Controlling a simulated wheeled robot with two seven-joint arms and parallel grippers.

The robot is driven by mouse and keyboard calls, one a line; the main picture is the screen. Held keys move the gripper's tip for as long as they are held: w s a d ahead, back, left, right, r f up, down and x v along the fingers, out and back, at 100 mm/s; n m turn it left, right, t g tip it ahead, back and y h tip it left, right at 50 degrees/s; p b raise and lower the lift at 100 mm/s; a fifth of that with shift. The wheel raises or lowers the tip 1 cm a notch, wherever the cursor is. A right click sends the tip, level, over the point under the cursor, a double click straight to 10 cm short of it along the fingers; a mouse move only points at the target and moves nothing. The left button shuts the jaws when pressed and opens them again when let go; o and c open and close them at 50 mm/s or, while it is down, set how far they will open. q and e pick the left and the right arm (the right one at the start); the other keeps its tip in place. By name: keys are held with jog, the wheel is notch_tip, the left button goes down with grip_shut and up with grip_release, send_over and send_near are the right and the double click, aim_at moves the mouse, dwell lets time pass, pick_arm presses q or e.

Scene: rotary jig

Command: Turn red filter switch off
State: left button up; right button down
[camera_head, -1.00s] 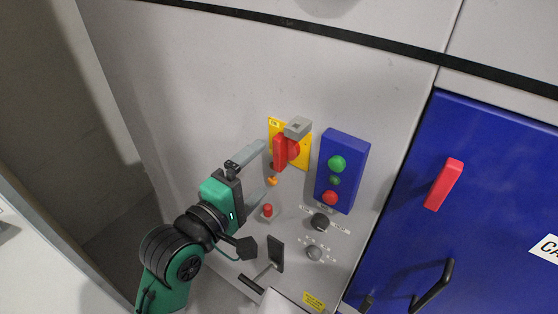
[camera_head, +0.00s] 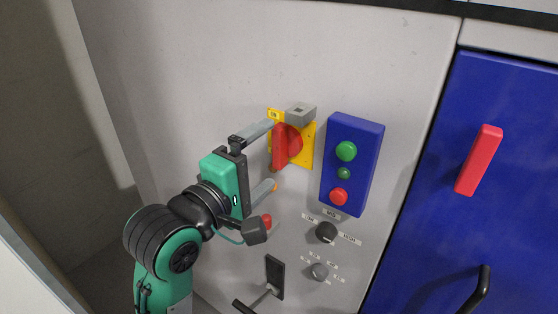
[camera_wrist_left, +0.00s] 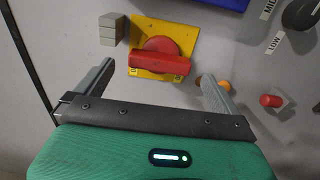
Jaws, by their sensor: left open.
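The red filter switch (camera_head: 281,147) is a red handle on a round red hub, mounted on a yellow plate (camera_head: 306,152) with an "ON" label at its upper left. In the head view the handle stands roughly upright. My left gripper (camera_head: 273,155) is open and empty, with one finger near the top of the handle and the other below it. In the left wrist view the red switch (camera_wrist_left: 160,64) lies across the space between the fingers of my left gripper (camera_wrist_left: 158,74), slightly beyond them. I see no clear contact. My right gripper is not in view.
A grey block (camera_head: 300,112) sits at the plate's top edge. A blue button box (camera_head: 351,165) is to the right. A small red button (camera_head: 267,221) and a black knob (camera_head: 326,232) are below. A blue door with a red handle (camera_head: 478,160) is at the right.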

aim_at(276, 150)
pick_arm(q)
jog(key=x, duration=0.5)
jog(key=shift+w+p, duration=0.1)
jog(key=shift+p, duration=0.3)
jog(key=c, duration=1)
